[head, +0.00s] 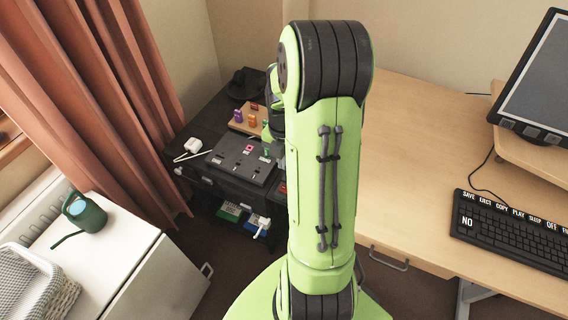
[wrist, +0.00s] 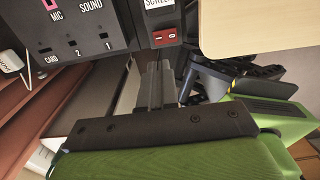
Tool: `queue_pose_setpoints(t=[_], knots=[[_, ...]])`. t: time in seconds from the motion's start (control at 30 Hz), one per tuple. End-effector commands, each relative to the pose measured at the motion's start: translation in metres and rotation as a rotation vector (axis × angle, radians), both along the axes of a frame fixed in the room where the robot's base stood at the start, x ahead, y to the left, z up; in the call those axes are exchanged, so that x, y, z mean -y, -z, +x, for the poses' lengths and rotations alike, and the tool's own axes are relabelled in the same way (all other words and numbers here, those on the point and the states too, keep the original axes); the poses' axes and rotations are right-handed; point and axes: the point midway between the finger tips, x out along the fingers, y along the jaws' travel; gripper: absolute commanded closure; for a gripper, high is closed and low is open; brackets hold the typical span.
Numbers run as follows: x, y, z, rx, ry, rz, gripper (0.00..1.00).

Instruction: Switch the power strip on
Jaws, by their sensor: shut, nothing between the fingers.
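My gripper (wrist: 157,80) is shut and empty in the wrist view, its fingers pointing up the picture. Just beyond the fingertips is a red rocker switch (wrist: 165,37) with white marks, on a dark part beneath a label that reads like "SCREEN". I cannot tell whether this dark part is the power strip, nor which way the rocker is set. Left of it is a dark panel (wrist: 88,28) marked MIC, SOUND, CARD, 1 and 2. In the head view the slotted dark panel (head: 240,160) lies on the black cabinet; my arm hides the gripper and much of the area beside it.
On the black cabinet (head: 205,128) are a wooden board (head: 242,124) with coloured pieces and a white plug (head: 193,146). A wooden desk (head: 415,160) with a keyboard (head: 515,230) and monitor is at right. A green watering can (head: 85,213) stands on a white unit at left.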

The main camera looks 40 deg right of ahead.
Motion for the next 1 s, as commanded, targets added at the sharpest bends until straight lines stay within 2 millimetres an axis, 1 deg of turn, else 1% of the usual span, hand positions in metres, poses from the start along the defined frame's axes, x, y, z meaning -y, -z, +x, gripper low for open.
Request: queue_pose_setpoints(t=[0.03, 0.2, 0.3, 0.43, 0.5, 0.6, 0.9, 1.0], knots=[[-0.001, 0.017, -0.001, -0.002, 0.000, 0.003, 1.00], [-0.001, 0.055, -0.001, -0.004, 0.000, 0.004, 1.00], [-0.001, 0.076, 0.000, -0.002, 0.000, 0.003, 1.00], [-0.001, 0.096, 0.000, -0.002, 0.000, 0.002, 1.00], [-0.001, 0.102, 0.000, -0.001, 0.000, 0.002, 1.00], [0.000, 0.106, 0.000, 0.001, 0.000, 0.001, 1.00], [-0.001, 0.105, 0.001, -0.002, -0.001, 0.000, 1.00], [-0.002, 0.106, 0.002, -0.044, -0.006, -0.011, 1.00]])
